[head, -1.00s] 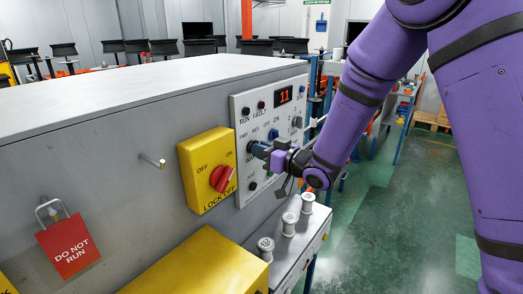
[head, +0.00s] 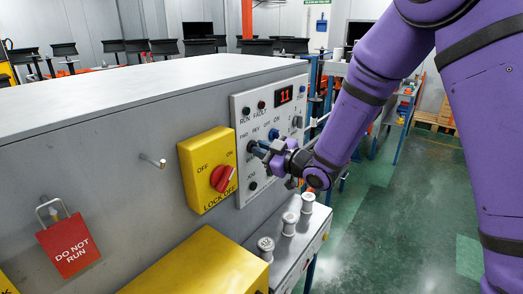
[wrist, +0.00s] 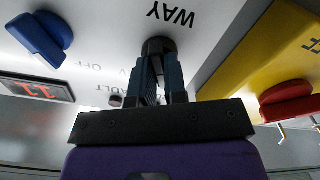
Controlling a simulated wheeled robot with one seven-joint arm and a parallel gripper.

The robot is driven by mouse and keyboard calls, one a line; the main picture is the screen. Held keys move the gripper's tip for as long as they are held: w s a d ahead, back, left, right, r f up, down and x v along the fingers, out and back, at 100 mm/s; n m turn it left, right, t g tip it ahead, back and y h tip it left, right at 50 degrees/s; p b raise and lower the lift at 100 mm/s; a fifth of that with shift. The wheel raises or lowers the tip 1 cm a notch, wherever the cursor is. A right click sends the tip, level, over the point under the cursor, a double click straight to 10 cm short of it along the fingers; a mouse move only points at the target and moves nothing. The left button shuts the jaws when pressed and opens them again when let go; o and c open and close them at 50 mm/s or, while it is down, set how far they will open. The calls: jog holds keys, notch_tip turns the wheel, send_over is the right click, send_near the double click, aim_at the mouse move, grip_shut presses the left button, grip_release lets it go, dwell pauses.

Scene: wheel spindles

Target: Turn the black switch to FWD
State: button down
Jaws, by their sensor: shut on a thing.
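The black switch (wrist: 158,45) is on the white control panel (head: 248,115), next to the lettering "WAY" in the wrist view. My gripper (wrist: 161,72) is shut on this switch; its two fingers stand either side of it. In the head view my gripper (head: 257,149) reaches the panel from the right, below the FWD and REV labels, and hides most of the switch. The switch's exact pointing direction cannot be told.
A blue knob (head: 274,134) sits close beside my gripper, below a red display reading 11 (head: 285,95). A yellow lockout box (head: 207,170) with a red handle is left of the panel. Several white spools (head: 290,223) stand on a ledge below.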

dwell(0.3)
jog(key=c, duration=1.2)
grip_release()
jog(key=shift+o, duration=0.2)
jog(key=shift+d, duration=0.1)
jog(key=v, duration=1)
jog(key=shift+s+d, duration=0.25)
